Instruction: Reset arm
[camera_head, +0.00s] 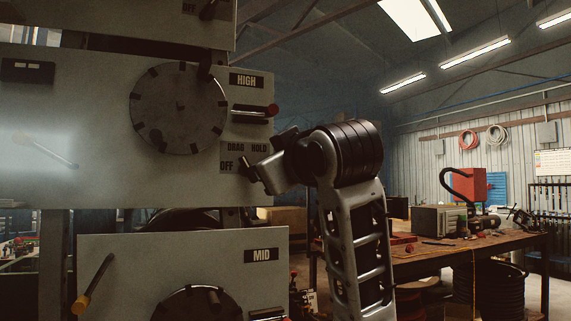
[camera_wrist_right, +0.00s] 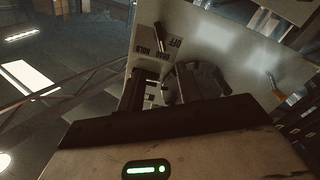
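A grey machine panel (camera_head: 60,130) marked HIGH fills the left of the head view. It carries a round notched dial (camera_head: 180,107), a red-knobbed lever (camera_head: 255,111) and a DRAG HOLD OFF label (camera_head: 245,155). My right gripper (camera_head: 265,165) is in front of the panel's right edge, by this label. The label also shows turned in the right wrist view (camera_wrist_right: 160,50), with a thin lever (camera_wrist_right: 159,37) beside it. I cannot tell whether the gripper touches the panel, or if its fingers are apart. My left gripper is out of view.
A lower panel (camera_head: 120,270) marked MID has a yellow-tipped lever (camera_head: 92,285). A wooden workbench (camera_head: 450,250) with a red machine (camera_head: 468,185) stands behind at right. Open room lies between the panels and the bench.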

